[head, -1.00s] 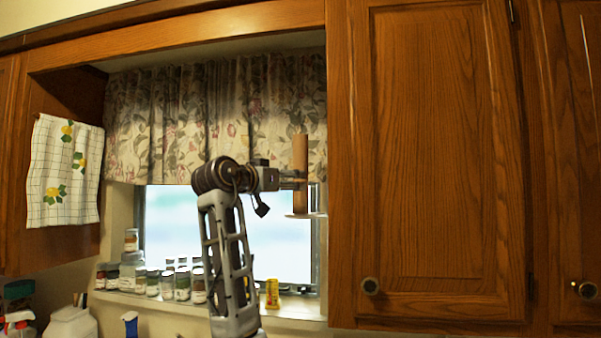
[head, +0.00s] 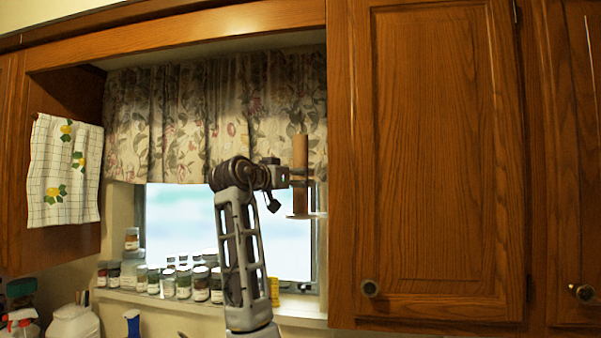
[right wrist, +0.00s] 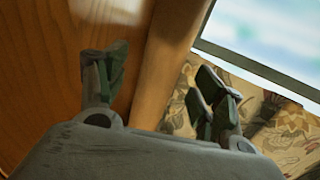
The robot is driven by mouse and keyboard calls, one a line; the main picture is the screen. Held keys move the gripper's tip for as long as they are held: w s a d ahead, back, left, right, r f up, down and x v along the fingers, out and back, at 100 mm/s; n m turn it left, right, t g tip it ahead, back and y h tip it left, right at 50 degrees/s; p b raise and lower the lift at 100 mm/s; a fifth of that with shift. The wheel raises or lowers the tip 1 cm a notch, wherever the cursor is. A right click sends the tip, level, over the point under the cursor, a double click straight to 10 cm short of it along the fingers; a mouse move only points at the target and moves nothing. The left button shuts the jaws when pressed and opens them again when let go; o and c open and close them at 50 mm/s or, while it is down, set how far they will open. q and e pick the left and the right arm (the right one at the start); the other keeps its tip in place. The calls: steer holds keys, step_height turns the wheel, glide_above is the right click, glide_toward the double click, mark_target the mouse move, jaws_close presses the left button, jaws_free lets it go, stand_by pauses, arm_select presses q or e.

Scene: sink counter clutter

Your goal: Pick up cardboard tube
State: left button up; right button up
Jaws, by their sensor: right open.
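The brown cardboard tube (head: 300,151) stands upright on a small pale round base (head: 306,216) in front of the window's right side. My right gripper (head: 301,177) is level with the tube's middle, its fingers reaching it from the left. In the right wrist view the tube (right wrist: 172,45) runs between the two spread fingers of the right gripper (right wrist: 160,78). The fingers are open and a gap shows on both sides of the tube. My left gripper is not in view.
A wooden cabinet (head: 430,150) stands close right of the tube. A floral curtain (head: 210,120) hangs behind. Several jars (head: 183,283) and a yellow container (head: 274,292) stand on the sill. A checked towel (head: 62,175) hangs at the left.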

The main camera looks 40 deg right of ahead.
steer(key=shift+p+x, duration=0.35)
steer(key=shift+x, duration=0.85)
steer(key=shift+c, duration=0.4)
steer(key=c, duration=0.7)
